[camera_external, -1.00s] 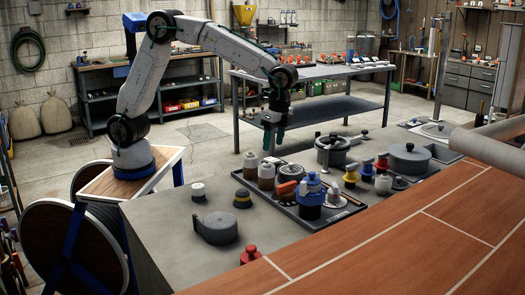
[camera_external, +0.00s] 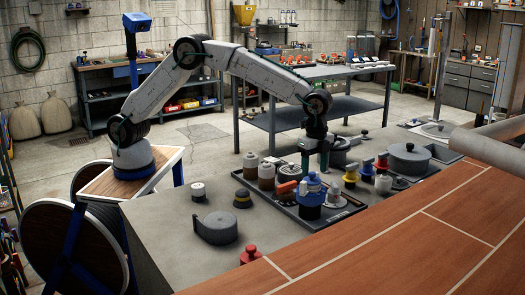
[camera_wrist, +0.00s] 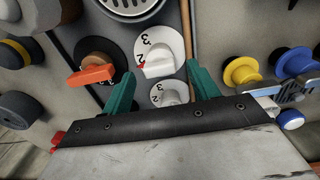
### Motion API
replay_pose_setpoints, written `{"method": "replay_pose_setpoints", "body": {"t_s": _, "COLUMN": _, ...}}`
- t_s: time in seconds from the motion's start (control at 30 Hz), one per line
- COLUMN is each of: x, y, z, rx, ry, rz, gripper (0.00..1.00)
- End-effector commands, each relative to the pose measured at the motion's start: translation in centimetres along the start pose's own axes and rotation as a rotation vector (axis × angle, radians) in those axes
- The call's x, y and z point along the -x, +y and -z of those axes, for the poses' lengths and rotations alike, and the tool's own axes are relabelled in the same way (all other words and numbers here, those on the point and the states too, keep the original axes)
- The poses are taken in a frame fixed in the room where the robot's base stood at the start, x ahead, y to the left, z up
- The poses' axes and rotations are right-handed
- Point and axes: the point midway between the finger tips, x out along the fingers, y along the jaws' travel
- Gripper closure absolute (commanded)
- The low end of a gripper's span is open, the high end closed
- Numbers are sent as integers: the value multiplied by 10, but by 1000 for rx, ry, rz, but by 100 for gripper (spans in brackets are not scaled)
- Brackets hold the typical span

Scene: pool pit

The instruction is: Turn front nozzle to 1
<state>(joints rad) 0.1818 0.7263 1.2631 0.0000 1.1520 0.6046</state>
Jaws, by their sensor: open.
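My gripper (camera_wrist: 161,70) is open, with its two teal fingers on either side of a white numbered dial (camera_wrist: 160,52) in the wrist view. The dial shows a 3 and a 2, with a small red mark beside the 2. A smaller pale numbered dial (camera_wrist: 169,93) sits just below it, between the fingers. I cannot tell which of the two is the front nozzle. In the external view my gripper (camera_external: 315,166) points down over the dark tray (camera_external: 335,215). Contact between the fingers and the dial cannot be made out.
An orange-handled valve (camera_wrist: 92,73) is close left of the fingers. Yellow (camera_wrist: 241,72) and blue (camera_wrist: 293,63) knobs stand to the right. A blue-topped fitting (camera_external: 311,188) and bottles (camera_external: 250,165) crowd the tray. The grey bench (camera_external: 180,245) has bare room at front left.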

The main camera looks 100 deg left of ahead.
Motion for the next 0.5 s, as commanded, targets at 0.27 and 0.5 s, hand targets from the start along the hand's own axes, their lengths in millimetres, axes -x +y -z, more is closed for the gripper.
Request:
{"method": "replay_pose_setpoints", "body": {"t_s": 0.27, "x": -11, "y": 0, "z": 0, "rx": 1, "ry": 0, "rz": 0, "gripper": 40}}
{"method": "replay_pose_setpoints", "body": {"t_s": 0.5, "x": -10, "y": 0, "z": 0, "rx": 1, "ry": 0, "rz": 0, "gripper": 71}}
